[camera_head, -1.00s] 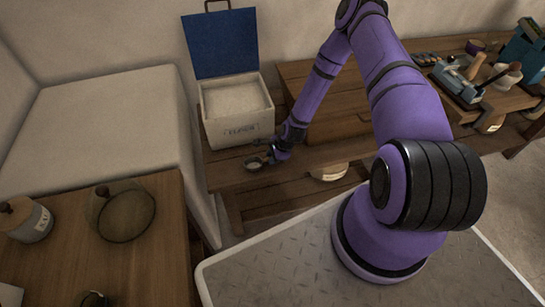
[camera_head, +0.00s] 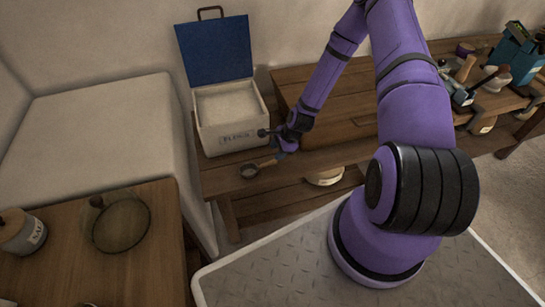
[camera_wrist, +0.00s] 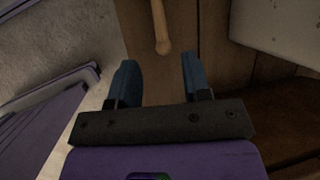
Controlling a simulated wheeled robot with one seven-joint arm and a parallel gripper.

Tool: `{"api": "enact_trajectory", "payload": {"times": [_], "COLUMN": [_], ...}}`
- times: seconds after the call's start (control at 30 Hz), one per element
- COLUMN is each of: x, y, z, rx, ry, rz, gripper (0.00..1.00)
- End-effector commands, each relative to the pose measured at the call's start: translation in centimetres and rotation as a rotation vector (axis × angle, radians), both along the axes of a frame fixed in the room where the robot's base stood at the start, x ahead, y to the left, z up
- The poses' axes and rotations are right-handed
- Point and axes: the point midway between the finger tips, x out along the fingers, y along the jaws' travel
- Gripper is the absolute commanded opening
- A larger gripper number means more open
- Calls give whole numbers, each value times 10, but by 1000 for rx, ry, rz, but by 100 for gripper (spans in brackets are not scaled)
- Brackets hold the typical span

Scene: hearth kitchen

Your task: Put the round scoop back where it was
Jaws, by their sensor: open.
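The round scoop (camera_head: 250,172) lies on the wooden bench in front of the flour box, its bowl to the left and its wooden handle pointing right toward my gripper. My gripper (camera_head: 284,144) is just above and right of the handle's end. In the wrist view, my gripper (camera_wrist: 160,74) has its two blue fingers spread with nothing between them. The scoop's handle (camera_wrist: 160,28) shows ahead of the fingertips, apart from them. The scoop's bowl is out of the wrist view.
The white flour box (camera_head: 233,132) stands with its blue lid (camera_head: 214,52) open. A wooden chest (camera_head: 340,105) sits on the bench behind my gripper. A lidded jar (camera_head: 22,232) and a round glass lid (camera_head: 121,224) are on the left table. Tools and jars crowd the right.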

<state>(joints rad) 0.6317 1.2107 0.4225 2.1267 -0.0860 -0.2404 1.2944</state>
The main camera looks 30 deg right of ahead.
Motion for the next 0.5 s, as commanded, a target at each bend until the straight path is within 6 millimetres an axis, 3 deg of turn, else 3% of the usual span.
{"api": "enact_trajectory", "payload": {"times": [0.13, 0.5], "x": [-3, -3], "y": [-5, -10], "z": [15, 30], "rx": [0, -16], "ry": [-2, -8], "rz": [0, 27], "gripper": [44, 44]}}
